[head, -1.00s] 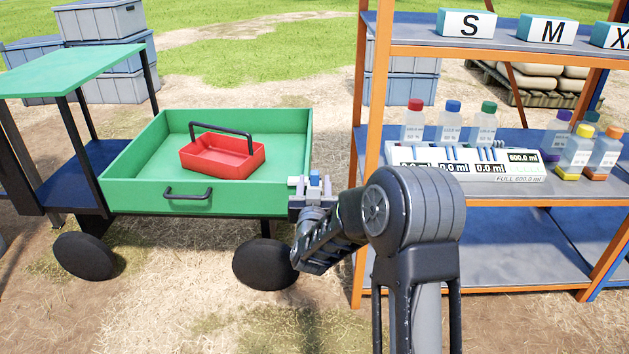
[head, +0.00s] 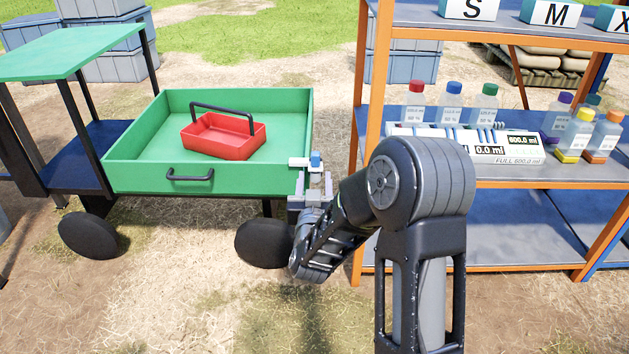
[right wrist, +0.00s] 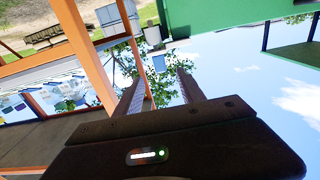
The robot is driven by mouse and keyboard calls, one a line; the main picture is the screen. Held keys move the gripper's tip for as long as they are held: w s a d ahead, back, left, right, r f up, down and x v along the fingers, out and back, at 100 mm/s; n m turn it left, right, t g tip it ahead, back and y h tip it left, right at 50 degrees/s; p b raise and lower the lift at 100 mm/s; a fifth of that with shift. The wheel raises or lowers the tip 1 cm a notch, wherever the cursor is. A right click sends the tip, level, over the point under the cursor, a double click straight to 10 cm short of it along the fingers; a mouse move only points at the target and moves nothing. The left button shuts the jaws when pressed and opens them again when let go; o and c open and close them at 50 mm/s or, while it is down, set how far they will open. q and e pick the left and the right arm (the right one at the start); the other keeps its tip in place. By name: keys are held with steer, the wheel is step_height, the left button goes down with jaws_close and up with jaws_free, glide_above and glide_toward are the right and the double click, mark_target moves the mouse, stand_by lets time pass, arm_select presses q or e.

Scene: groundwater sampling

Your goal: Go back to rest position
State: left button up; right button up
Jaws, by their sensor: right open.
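My right gripper (head: 313,178) is in the head view at the right front corner of the green cart. Its arm comes up from the bottom, bends at a large grey joint and reaches left. In the right wrist view the two fingers of my right gripper (right wrist: 158,80) are spread apart with nothing held between them. A small white and blue piece (head: 304,162) shows just beyond the fingertips at the cart's corner; I cannot tell whether they touch. My left gripper is not in view.
The green cart tray (head: 140,175) holds a red carrier (head: 222,137) with a black handle. An orange-framed shelf (head: 362,150) stands at right with several capped bottles (head: 452,100) and a white display unit (head: 520,145). Bare ground lies in front of the cart.

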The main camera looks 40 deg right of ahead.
stand_by(0.4)
steer(key=s+a+f+n+g+y, duration=0.1)
steer(key=s+a+f+g+y, duration=0.1)
steer(key=a+f+y, duration=0.55)
steer(key=s+a+f+n+g+y, duration=0.1)
steer(key=a+f+n+g+y, duration=0.1)
steer(key=a+f, duration=0.95)
steer(key=s+a+f+n+g+y, duration=0.1)
steer(key=s+a+f+g+y, duration=0.25)
steer(key=s+a+f, duration=0.6)
steer(key=s+a+f+n+g+y, duration=0.15)
steer(key=s+a+f+g, duration=0.45)
steer(key=s, duration=0.6)
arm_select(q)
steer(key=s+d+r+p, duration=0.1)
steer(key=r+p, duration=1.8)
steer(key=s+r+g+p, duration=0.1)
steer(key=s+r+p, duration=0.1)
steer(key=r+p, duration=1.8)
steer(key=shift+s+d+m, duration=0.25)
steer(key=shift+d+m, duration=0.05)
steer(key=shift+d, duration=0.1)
arm_select(e)
steer(key=s+r, duration=0.2)
steer(key=r, duration=1.6)
steer(key=s+a+r, duration=0.1)
steer(key=s+r, duration=0.1)
steer(key=r, duration=1.6)
steer(key=shift+s+a+r, duration=0.2)
steer(key=shift+r, duration=0.15)
